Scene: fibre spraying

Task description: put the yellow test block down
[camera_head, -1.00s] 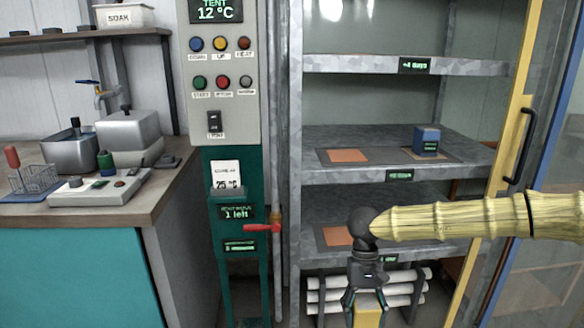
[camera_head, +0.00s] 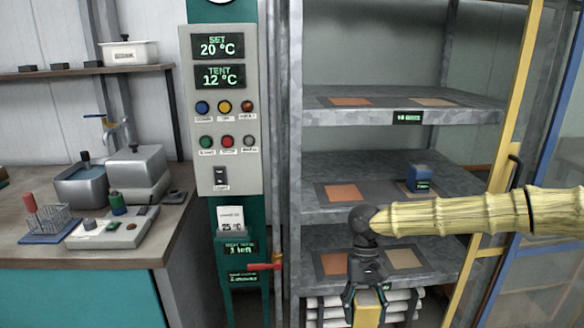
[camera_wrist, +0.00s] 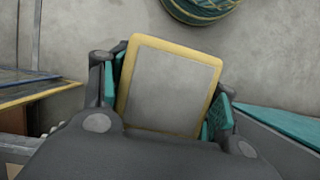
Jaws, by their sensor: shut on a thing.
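My gripper (camera_head: 366,298) is shut on the yellow test block (camera_head: 368,312), low in front of the shelf rack in the head view. In the wrist view the block (camera_wrist: 172,88) shows a grey face with a yellow rim, between the teal finger pads of my gripper (camera_wrist: 165,95). The block's lower end is cut off by the head view's bottom edge. Nothing under the block is visible there.
The metal rack (camera_head: 330,118) has shelves with orange and tan pads. A blue block (camera_head: 420,178) stands on the middle shelf's right pad. White rolls lie at the bottom. A yellow-framed door (camera_head: 505,120) stands open at right. A control panel (camera_head: 221,110) and workbench (camera_head: 150,240) are left.

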